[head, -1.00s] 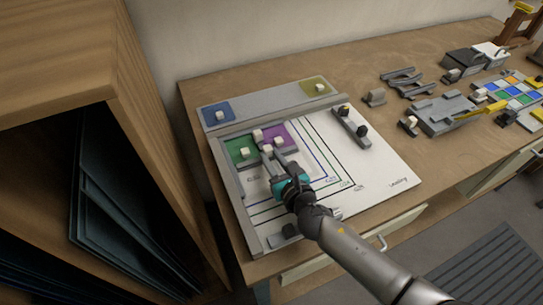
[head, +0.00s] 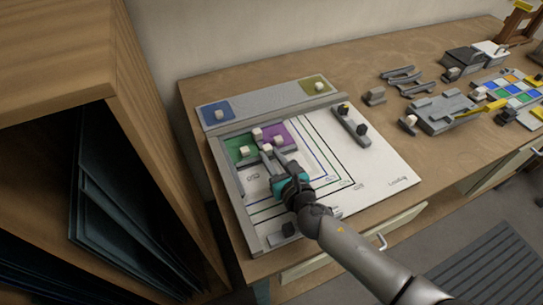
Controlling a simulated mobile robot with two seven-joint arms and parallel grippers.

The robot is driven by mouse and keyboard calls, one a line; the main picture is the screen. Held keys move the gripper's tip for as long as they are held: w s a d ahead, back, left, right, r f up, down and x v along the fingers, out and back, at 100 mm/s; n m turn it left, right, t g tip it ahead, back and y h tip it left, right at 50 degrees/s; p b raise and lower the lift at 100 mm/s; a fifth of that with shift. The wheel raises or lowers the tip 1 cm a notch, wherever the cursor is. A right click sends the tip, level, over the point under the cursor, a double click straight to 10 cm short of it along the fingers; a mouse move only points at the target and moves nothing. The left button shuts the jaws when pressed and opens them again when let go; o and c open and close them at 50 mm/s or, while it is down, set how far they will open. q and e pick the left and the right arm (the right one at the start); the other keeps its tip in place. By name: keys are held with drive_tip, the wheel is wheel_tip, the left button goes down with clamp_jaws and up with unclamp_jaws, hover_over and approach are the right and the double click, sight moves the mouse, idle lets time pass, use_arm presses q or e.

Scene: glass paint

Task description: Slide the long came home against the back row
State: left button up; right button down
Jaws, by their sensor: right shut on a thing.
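The back row on the leading board holds a green glass piece (head: 236,146) and a purple glass piece (head: 285,131), each with a pale knob. A thin grey strip, which looks like the long came (head: 291,152), runs along their front edge, partly hidden by my gripper. My right gripper (head: 269,156) reaches in from the front and is shut at a pale knob (head: 267,148) by the strip. Whether a small gap is left between strip and glass I cannot tell. My left gripper is out of view.
The white board (head: 385,173) has grey rails (head: 234,203) at left and back. Blue (head: 216,111) and olive (head: 315,84) pieces sit behind. A wooden cabinet (head: 135,70) stands close left.

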drive_tip(key=shift+w+a, duration=0.25)
drive_tip(key=shift+w, duration=0.25)
idle(0.8)
drive_tip(key=c, duration=0.6)
unclamp_jaws()
drive_tip(key=shift+f, duration=0.1)
wheel_tip(320, 180, up, 7)
drive_tip(key=p, duration=0.7)
idle(0.3)
